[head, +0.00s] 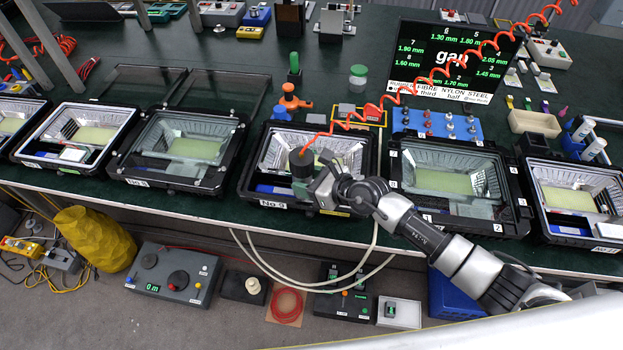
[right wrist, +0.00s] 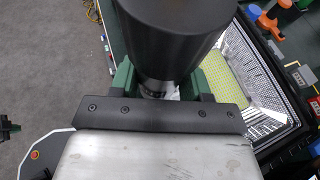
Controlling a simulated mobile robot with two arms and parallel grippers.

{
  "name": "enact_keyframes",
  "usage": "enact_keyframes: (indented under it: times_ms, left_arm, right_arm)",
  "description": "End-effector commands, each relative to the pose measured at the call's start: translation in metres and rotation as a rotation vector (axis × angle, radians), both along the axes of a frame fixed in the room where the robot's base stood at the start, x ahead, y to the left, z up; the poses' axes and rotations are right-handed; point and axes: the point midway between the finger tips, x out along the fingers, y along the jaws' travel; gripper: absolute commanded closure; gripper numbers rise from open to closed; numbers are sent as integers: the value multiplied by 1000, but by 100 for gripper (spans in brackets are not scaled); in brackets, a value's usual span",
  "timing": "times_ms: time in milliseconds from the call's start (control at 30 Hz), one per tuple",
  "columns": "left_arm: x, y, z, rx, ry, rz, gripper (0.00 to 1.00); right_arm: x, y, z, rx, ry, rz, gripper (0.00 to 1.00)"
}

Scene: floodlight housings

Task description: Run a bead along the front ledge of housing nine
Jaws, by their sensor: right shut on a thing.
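Housing nine (head: 252,180), an open black frame with a reflective interior, a pale yellow-green panel and a "No 9" tag, sits at the table's front edge in the head view. My right gripper (head: 312,187) is over its front right part, shut on a dark cylindrical tool (head: 301,162) with a red coiled line at its top. In the right wrist view the black tool (right wrist: 170,30) stands between the green fingers of my gripper (right wrist: 158,85). The tool's lower tip and part of the front ledge are hidden. My left gripper is out of view.
A glass-covered housing (head: 182,150) stands left of housing nine, another (head: 448,180) right of it. The red coiled line (head: 440,75) crosses the bench and the dark display (head: 455,60). Orange-and-green tools (head: 290,100) stand behind. Pale hoses (head: 310,284) hang below the front edge.

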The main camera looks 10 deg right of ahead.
Motion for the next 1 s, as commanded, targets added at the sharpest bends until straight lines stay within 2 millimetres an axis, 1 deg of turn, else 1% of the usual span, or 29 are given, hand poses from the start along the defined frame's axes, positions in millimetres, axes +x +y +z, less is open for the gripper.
enact_keyframes:
  times_ms: [367,833,1000]
  left_arm:
    - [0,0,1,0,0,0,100]
    - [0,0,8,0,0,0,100]
    - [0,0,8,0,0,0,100]
  right_arm:
    - [0,2,-1,-1,3,1,81]
    - [4,19,1,-1,3,1,81]
    - [5,20,1,-1,2,1,81]
